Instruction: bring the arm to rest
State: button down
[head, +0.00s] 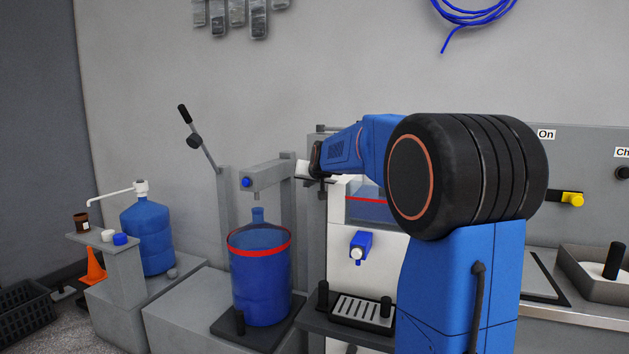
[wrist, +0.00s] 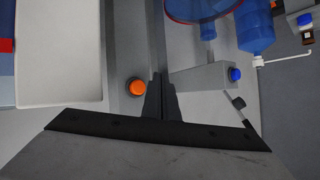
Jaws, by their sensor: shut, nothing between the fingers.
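My gripper (wrist: 161,78) shows in the wrist view as two dark fingers drawn together, with nothing between them. In the head view my blue arm reaches left from a large black joint. Its dark wrist end is beside a grey bracket (head: 270,176) with a blue knob, above and to the right of a blue bottle with a red band (head: 260,280). The fingers are not clear in that view. In the wrist view an orange round button (wrist: 137,88) lies just left of the fingers, and the bracket (wrist: 205,77) lies to their right.
A white machine (head: 342,260) with a blue tap stands under my arm. A drip tray (head: 362,309) is in front of it. Another blue jug (head: 146,238) with a pump stands at left. A grey lever post (head: 224,205) and a wall panel (head: 590,165) rise nearby.

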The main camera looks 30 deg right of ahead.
jog(key=shift+s+a, duration=0.3)
jog(key=shift+a, duration=0.1)
jog(key=s+a+f+n+g+y, duration=0.15)
jog(key=s+a+f, duration=0.25)
jog(key=s+a, duration=0.5)
jog(key=s+a+f+n+g+y, duration=0.1)
jog(key=s+a+f+g, duration=0.15)
jog(key=s+a, duration=0.75)
jog(key=s+f+n+g, duration=0.1)
jog(key=s+f, duration=0.4)
jog(key=s, duration=0.5)
jog(key=s+a+f+n+g, duration=0.1)
jog(key=s+f, duration=0.4)
jog(key=s, duration=0.6)
jog(key=s+a+f+n+g, duration=0.1)
jog(key=s+f, duration=0.5)
jog(key=s, duration=0.4)
jog(key=shift+s+a, duration=0.15)
jog(key=shift+s, duration=0.1)
jog(key=shift+y, duration=0.25)
